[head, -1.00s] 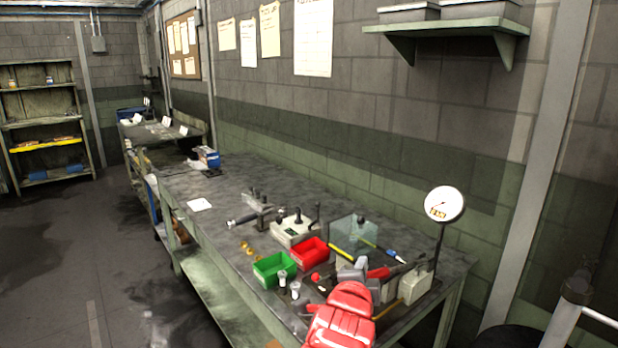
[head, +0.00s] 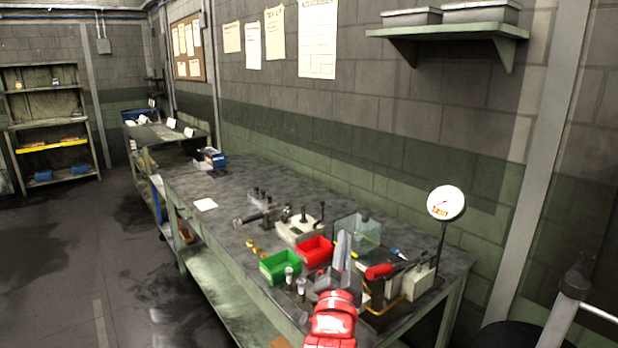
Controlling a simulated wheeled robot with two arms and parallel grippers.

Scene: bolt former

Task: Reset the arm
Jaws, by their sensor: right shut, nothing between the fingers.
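My right gripper (head: 344,238) is at the end of my red arm, low in the middle of the head view. Its grey fingers are together, point up and away, and hold nothing. A lever with a red handle (head: 380,271) and a dark bar lies just right of the gripper, apart from it in the picture. The bar runs right to a pale box (head: 418,282) with a round white dial gauge (head: 446,203) on a post beside it. The lever looks nearly level. My left gripper is not in view.
A green bin (head: 280,268) and a red bin (head: 314,251) stand left of the gripper on the workbench (head: 222,235). Small upright bolts stand close by. A clear box (head: 372,229) stands behind. A wall shelf (head: 448,33) hangs above.

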